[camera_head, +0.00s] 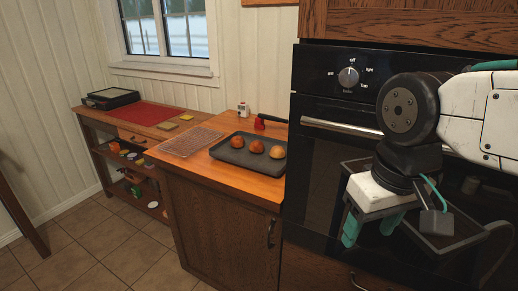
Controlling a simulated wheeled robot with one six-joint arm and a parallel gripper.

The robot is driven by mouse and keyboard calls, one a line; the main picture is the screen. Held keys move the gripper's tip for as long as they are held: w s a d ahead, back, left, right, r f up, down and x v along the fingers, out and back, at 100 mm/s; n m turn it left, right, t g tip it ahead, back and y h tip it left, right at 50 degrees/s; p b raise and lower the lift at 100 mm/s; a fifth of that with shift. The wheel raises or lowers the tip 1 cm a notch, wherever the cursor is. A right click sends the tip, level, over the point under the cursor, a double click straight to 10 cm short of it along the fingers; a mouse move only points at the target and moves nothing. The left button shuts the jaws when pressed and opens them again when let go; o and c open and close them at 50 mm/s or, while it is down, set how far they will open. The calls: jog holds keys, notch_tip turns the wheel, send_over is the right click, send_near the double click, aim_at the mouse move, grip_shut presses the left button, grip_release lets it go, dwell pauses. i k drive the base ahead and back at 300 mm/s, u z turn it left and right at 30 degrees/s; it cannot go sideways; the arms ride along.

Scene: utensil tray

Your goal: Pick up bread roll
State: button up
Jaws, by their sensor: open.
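Three round rolls sit in a row on a dark baking tray (226,156) on the wooden counter. The left bread roll (237,142) and middle bread roll (256,146) are orange-brown. The right bread roll (277,152) looks paler. My gripper (371,232) is at the right, in front of the black oven, with its teal fingers pointing down. It is open and empty, well apart from the rolls.
A wire rack (188,141) lies left of the tray. A red item (259,124) with a dark handle and a small white timer-like object (243,109) stand behind it. The oven (325,150) rises at the counter's right. A lower side table with a red mat (146,114) is further left.

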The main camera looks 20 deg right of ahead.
aim_at(237, 141)
jog(key=z, duration=0.1)
jog(key=k, duration=0.95)
jog(key=u, duration=1.4)
jog(key=i, duration=1.6)
jog(key=u, duration=0.4)
jog(key=i, duration=1.5)
jog(key=z, duration=0.95)
jog(key=i, duration=0.85)
jog(key=z, duration=1.5)
jog(key=i, duration=0.45)
jog(key=z, duration=0.3)
